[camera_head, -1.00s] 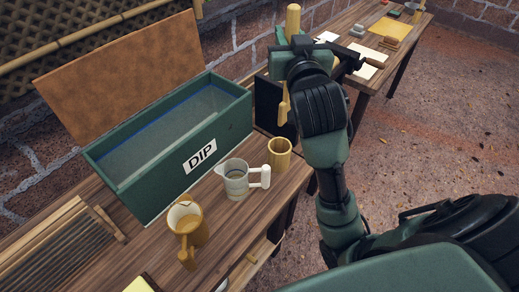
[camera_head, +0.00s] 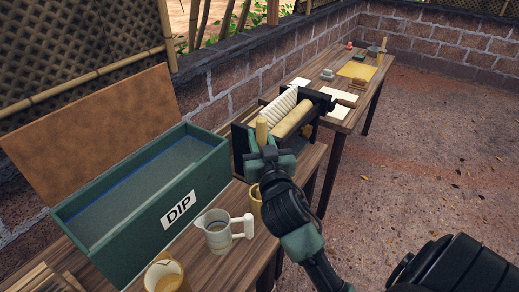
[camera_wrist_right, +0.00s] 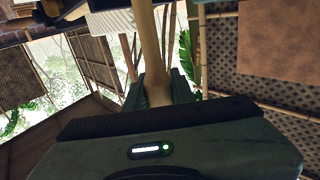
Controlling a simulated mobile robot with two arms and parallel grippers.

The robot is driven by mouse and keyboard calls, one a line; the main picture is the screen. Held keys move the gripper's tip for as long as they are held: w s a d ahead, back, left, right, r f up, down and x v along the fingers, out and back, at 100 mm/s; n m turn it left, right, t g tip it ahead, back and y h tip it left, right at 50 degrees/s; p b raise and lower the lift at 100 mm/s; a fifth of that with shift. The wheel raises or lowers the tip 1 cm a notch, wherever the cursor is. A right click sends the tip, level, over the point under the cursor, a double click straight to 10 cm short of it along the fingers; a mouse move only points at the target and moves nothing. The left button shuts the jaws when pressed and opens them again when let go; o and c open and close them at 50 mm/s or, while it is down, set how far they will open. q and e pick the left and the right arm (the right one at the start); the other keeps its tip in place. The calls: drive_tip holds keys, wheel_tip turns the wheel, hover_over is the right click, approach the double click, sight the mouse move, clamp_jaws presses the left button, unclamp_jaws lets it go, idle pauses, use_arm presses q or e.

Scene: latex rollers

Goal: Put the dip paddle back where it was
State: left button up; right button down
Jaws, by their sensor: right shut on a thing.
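My right gripper (camera_head: 264,152) is shut on a wooden, stick-like handle, which looks like the dip paddle (camera_head: 261,130). The handle stands roughly upright, its top showing above my gripper; its lower part is hidden behind my arm in the head view. In the right wrist view the paddle handle (camera_wrist_right: 150,55) runs up between the fingers (camera_wrist_right: 160,88). The gripper is in front of the roller machine, right of the green DIP tank (camera_head: 205,175). My left gripper is not in view.
The roller machine (camera_head: 240,150) has a ribbed white roller and a smooth tan one. A measuring jug (camera_head: 218,236) stands before the tank, with a wooden cup (camera_head: 256,215) partly behind my arm and a wooden mug (camera_head: 165,275). A second table (camera_head: 335,122) holds sheets and small items.

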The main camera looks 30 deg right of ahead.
wheel_tip(320, 180, down, 4)
drive_tip(key=shift+r, duration=0.25)
drive_tip(key=shift+f+b, duration=0.15)
drive_tip(key=shift+b, duration=0.15)
drive_tip(key=c, duration=1.2)
unclamp_jaws()
